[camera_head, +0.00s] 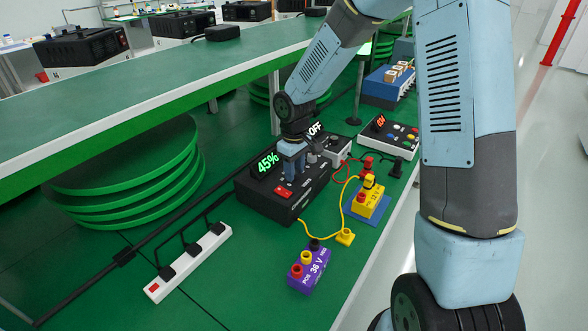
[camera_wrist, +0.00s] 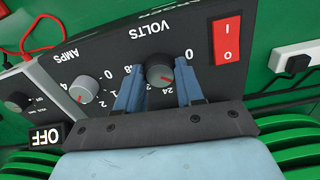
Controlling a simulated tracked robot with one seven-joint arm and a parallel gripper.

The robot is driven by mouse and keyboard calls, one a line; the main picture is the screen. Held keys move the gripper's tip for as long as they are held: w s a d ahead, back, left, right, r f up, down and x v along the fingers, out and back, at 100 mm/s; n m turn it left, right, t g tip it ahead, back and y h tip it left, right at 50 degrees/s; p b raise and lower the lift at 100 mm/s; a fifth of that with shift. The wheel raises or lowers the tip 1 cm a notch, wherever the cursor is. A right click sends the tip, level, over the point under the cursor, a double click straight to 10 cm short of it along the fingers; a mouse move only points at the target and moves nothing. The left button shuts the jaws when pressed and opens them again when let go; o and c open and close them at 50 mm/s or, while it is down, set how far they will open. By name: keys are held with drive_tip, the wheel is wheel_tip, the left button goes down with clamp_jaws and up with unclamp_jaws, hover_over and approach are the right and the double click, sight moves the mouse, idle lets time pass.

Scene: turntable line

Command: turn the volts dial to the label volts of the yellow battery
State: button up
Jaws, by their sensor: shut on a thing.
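The volts dial (camera_wrist: 160,72) is a dark round knob with a red mark, on the black power supply's face under the upside-down word VOLTS. My gripper (camera_wrist: 159,82) is shut on it, one blue finger on each side. The red mark points toward the lower right in the wrist view, near the printed 24. In the head view my gripper (camera_head: 292,165) is over the power supply (camera_head: 262,206) and the dial is hidden. The yellow battery (camera_head: 367,203) sits on a blue base to the right. Its label looks like 12 V, but is small.
A purple 36 V battery (camera_head: 310,267) stands in front. A red rocker switch (camera_wrist: 226,40) and an amps dial (camera_wrist: 84,89) flank the volts dial. A white power strip (camera_head: 190,262) lies left. Red and yellow cables cross the bench.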

drive_tip(key=shift+w+r, duration=0.15)
drive_tip(key=shift+w, duration=0.1)
drive_tip(key=o, duration=1)
drive_tip(key=shift+s, duration=0.1)
wheel_tip(320, 180, up, 14)
drive_tip(key=shift+f, duration=0.25)
